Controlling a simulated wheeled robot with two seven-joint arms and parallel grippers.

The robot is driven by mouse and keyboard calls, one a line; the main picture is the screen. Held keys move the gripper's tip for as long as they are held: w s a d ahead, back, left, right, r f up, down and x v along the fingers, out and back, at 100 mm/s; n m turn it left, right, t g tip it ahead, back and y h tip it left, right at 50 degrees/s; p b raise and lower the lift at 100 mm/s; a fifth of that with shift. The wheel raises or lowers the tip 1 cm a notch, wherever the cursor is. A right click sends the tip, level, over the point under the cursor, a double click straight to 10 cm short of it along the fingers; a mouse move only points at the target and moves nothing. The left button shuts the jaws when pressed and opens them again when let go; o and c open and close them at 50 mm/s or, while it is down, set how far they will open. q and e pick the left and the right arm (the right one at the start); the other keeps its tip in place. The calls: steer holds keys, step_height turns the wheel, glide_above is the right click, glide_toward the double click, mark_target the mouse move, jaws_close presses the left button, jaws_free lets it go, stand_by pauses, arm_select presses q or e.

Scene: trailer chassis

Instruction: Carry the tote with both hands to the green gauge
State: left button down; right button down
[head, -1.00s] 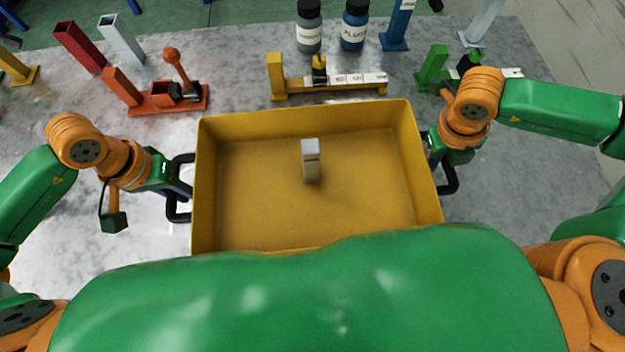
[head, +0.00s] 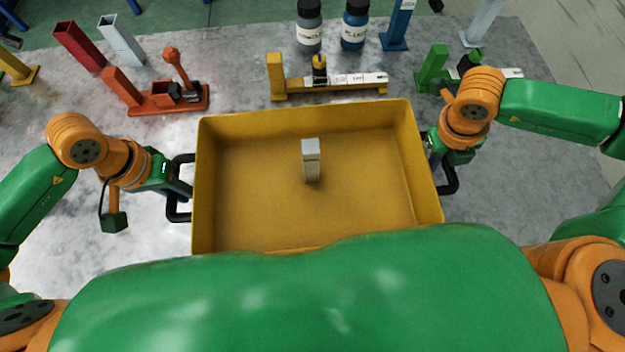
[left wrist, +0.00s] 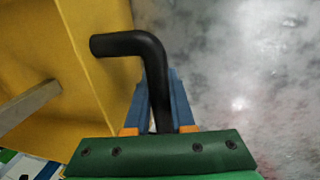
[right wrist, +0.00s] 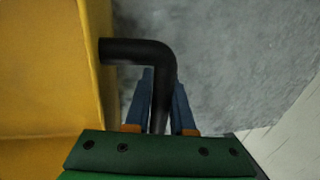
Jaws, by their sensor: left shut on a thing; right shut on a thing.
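The yellow tote (head: 235,215) is in the middle of the head view, in front of my body, with a small grey upright block (head: 311,162) inside it. Black handles stick out from its left and right sides. My left gripper (head: 180,185) is shut on the left handle; the left wrist view shows the handle (left wrist: 135,44) between its fingers. My right gripper (head: 436,160) is shut on the right handle (right wrist: 135,50). The green gauge (head: 432,66) stands at the back right, partly hidden by my right arm.
A yellow gauge (head: 276,78) stands just behind the tote. An orange-red gauge (head: 125,88) is at the back left. Two bottles (head: 309,28) (head: 354,25), a blue post (head: 397,25) and red and grey posts stand along the back. Bare grey table shows left of the tote.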

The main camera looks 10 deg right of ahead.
arm_select(q)
steer(key=shift+r, duration=0.15)
arm_select(e)
steer(key=shift+r, duration=0.15)
